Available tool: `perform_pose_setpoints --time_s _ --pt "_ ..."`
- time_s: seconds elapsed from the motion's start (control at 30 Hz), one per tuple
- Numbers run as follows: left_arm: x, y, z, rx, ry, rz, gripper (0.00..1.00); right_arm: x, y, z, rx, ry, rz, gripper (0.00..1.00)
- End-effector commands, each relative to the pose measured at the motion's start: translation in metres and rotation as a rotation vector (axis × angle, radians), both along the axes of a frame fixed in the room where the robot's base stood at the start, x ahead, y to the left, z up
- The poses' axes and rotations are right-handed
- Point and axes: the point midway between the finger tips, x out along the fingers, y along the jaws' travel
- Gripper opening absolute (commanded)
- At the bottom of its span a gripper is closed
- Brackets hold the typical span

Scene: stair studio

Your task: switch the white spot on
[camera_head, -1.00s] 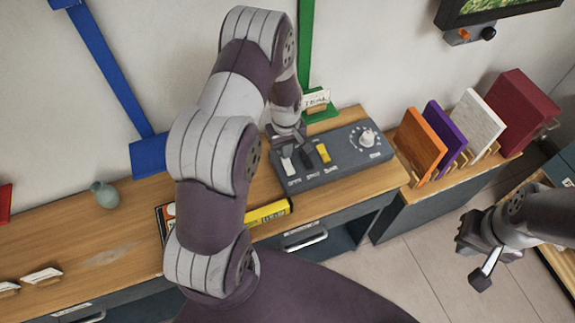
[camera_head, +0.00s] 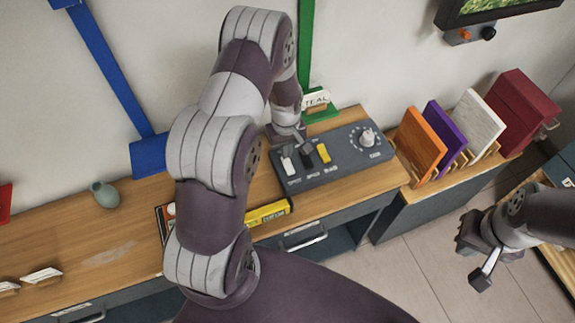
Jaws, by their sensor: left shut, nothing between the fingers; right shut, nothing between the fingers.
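A dark grey control box (camera_head: 340,166) lies on the wooden desk. A white switch (camera_head: 287,161) is at its left end, beside a black switch (camera_head: 306,158) and a yellow switch (camera_head: 323,153). A white round knob (camera_head: 367,138) is at the right. The small labels are too blurred to read. My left gripper (camera_head: 291,139) is shut and empty at the box's back left edge, just behind the white and black switches. I cannot tell whether it touches one. My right gripper (camera_head: 474,263) is shut and empty over the floor at the right. No lamp is recognisable.
A yellow box (camera_head: 268,212) lies in front of the control box. A teal vase (camera_head: 104,194) stands to the left. Orange, purple, white and red panels (camera_head: 420,143) stand in a rack at right. A green stand (camera_head: 320,114) with a card is behind.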

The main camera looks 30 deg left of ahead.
Motion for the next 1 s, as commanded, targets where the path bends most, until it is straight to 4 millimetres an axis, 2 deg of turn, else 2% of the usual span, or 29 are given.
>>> perform_pose_setpoints --time_s 1.0 --pt "0.0 0.0 -0.016 0.0 0.0 0.0 0.0 0.0 0.0 -0.011 0.0 0.0 0.0 0.0"
